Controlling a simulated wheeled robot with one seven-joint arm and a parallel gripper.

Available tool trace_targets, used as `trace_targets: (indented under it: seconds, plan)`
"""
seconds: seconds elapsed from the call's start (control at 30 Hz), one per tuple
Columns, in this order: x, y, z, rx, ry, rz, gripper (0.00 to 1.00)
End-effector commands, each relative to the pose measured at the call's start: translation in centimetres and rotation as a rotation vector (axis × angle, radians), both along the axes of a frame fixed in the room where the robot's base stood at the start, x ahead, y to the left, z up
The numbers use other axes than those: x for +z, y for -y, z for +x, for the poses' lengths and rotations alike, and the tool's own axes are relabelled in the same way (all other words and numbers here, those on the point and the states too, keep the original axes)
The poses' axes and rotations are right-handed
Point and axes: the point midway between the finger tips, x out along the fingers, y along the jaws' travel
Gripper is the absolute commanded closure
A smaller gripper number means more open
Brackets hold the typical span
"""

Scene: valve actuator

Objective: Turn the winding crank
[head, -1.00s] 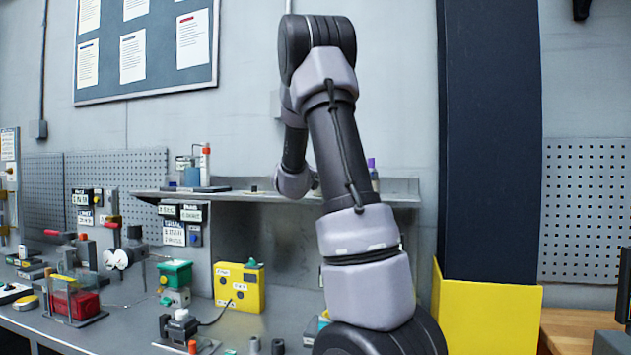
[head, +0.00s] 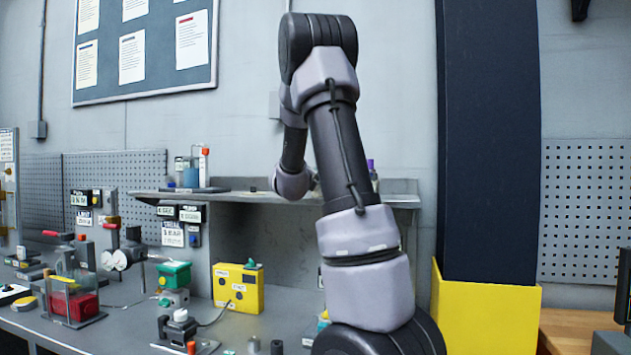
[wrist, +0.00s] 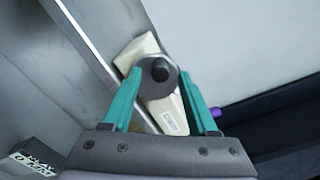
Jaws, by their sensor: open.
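My gripper (wrist: 160,108) shows in the wrist view with its two teal fingers apart. A grey round piece with a dark centre (wrist: 158,72) lies between the fingers; I cannot tell whether they touch it. A cream block with a small label (wrist: 168,115) is behind it. In the head view my gripper is hidden behind my arm, near the shelf. No part is clearly marked as the winding crank. A reel-like device with white discs and a side rod (head: 118,259) stands on the bench at the left.
The metal shelf (head: 235,197) runs behind my arm. A purple-capped bottle stands near its right end (head: 372,174). The bench (head: 120,327) holds a yellow box (head: 238,288), a green-topped device (head: 174,275) and a red block in a clear case (head: 72,302). A dark column (head: 489,150) stands right.

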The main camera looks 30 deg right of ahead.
Motion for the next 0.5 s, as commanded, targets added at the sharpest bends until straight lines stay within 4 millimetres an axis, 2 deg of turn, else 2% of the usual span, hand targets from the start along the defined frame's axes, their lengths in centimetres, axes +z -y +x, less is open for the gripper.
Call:
trace_targets:
  seconds: [0.3, 0.5]
  plan:
    - [0.1, -4.5, -3.9, 0.004, 0.002, 0.001, 0.41]
    - [0.1, -6.8, -6.0, 0.002, 0.002, 0.001, 0.41]
